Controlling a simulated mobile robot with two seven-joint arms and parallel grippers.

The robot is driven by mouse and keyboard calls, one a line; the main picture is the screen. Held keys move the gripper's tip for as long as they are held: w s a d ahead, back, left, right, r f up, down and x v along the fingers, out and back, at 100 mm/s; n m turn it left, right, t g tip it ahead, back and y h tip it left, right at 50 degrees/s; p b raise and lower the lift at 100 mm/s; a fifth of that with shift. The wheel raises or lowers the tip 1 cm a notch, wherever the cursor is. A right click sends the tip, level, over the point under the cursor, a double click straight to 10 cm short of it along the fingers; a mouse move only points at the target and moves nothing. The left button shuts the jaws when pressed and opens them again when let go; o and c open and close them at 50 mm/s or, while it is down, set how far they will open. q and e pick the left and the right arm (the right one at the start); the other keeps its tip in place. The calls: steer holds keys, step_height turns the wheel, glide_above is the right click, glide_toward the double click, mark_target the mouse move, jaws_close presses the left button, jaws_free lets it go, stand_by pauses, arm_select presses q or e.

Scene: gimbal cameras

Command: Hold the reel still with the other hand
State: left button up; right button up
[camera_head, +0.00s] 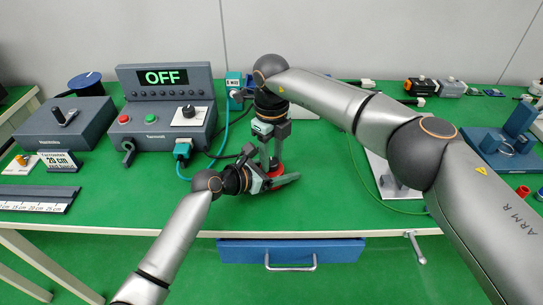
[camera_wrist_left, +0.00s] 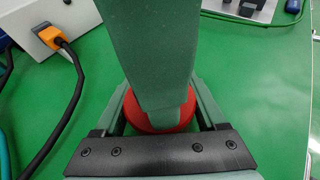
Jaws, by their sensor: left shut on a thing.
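The red reel (camera_head: 277,171) stands on the green bench top near the front middle; in the left wrist view its red rim (camera_wrist_left: 157,122) shows low between my left fingers. My left gripper (camera_head: 284,178) lies low over the bench and is shut on the reel, one finger on each side. My right gripper (camera_head: 273,157) points down from above, its fingertips at the top of the reel. In the left wrist view a broad grey-green finger of it hides much of the reel. I cannot tell whether the right jaws are shut.
A grey console (camera_head: 168,112) with an "OFF" display stands behind left, cables running from it. A grey box (camera_head: 66,122), a ruler (camera_head: 36,197) and a blue spool (camera_head: 85,82) are farther left. A blue fixture (camera_head: 497,147) stands at right. A blue drawer (camera_head: 290,250) is below the front edge.

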mark_target(271, 161)
steer(key=o, duration=0.4)
steer(key=shift+o, duration=0.2)
arm_select(q)
steer(key=shift+f, duration=0.1)
arm_select(e)
step_height(271, 161, up, 6)
steer(key=shift+r, duration=1.05)
steer(key=shift+d, duration=0.1)
arm_select(q)
steer(key=o, duration=1.3)
